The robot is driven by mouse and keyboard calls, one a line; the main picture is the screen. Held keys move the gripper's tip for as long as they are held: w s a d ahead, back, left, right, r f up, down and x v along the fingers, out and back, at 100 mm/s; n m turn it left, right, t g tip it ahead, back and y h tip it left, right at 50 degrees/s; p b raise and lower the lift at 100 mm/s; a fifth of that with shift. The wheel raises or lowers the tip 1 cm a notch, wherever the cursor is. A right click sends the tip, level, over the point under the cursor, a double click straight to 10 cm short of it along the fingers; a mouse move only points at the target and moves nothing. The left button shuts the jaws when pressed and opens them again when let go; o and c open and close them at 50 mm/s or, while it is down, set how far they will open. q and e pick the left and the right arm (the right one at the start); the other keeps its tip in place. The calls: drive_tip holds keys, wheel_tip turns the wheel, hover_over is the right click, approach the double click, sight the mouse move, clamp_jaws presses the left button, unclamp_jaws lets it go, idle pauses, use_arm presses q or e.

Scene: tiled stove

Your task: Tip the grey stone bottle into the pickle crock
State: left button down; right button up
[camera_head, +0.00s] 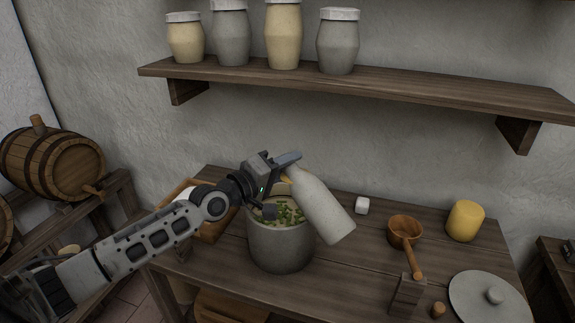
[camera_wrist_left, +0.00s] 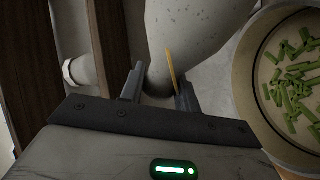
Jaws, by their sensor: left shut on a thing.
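The grey stone bottle (camera_head: 322,207) is in my left gripper (camera_head: 284,180), held at its narrow end. It is tilted, with the narrow end at upper left and the wide base lower right. In the left wrist view the pale speckled bottle (camera_wrist_left: 195,35) runs up from between the fingers. A thin yellow streak (camera_wrist_left: 171,68) shows beside its narrow end; I cannot tell what it is. My right gripper is not in view.
A wooden tray (camera_head: 213,228) sits left of the crock. A shelf (camera_head: 380,82) with jars hangs above.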

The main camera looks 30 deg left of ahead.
use_arm(q)
drive_tip(key=c, duration=2.2)
unclamp_jaws()
drive_tip(key=shift+f+n+b, duration=0.25)
drive_tip(key=shift+n+b, duration=0.15)
drive_tip(key=shift+b, duration=0.1)
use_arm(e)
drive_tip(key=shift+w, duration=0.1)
use_arm(q)
drive_tip(key=shift+f+n+b, duration=0.4)
drive_tip(key=shift+f+b, duration=0.1)
drive_tip(key=shift+f, duration=0.1)
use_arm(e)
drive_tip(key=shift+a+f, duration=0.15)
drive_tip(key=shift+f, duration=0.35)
use_arm(q)
drive_tip(key=shift+f+b, duration=0.35)
drive_tip(key=shift+f+n+b, duration=0.55)
drive_tip(key=shift+n, duration=0.05)
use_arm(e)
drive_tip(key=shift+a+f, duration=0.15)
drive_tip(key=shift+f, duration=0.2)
use_arm(q)
drive_tip(key=shift+a+f+b, duration=0.1)
drive_tip(key=shift+f+b, duration=0.2)
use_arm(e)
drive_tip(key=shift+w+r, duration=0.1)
